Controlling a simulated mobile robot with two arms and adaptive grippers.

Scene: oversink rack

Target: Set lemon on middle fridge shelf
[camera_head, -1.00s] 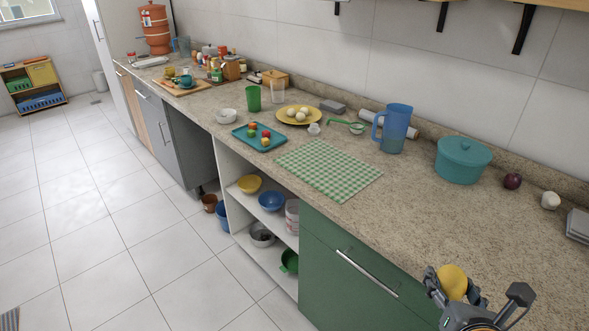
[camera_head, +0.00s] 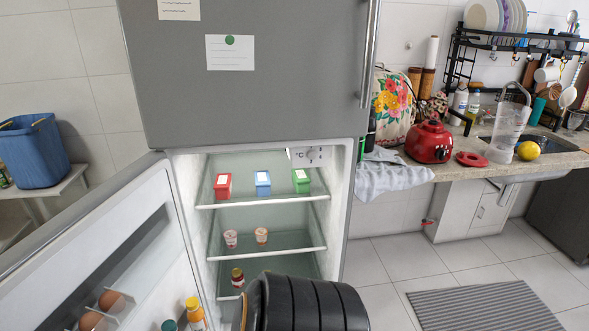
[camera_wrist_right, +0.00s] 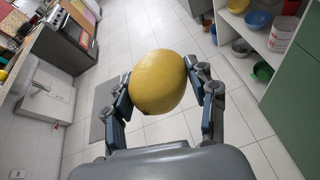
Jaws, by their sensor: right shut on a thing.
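A yellow lemon (camera_wrist_right: 158,82) is held between the two fingers of my right gripper (camera_wrist_right: 160,85) in the right wrist view, with floor far below it. In the head view the fridge (camera_head: 250,75) stands ahead with its lower door (camera_head: 110,250) swung open to the left. Its upper shelf (camera_head: 265,202) carries red, blue and green boxes. The middle shelf (camera_head: 268,254) carries two small cups (camera_head: 261,235) towards its left and centre, with bare room at its right. A red-capped bottle (camera_head: 238,278) stands lower down. My left gripper is not in view.
A dark ribbed part of my own body covers the fridge's lower front. The open door holds eggs (camera_head: 110,300) and bottles. Floor there is open around a grey mat (camera_head: 487,308).

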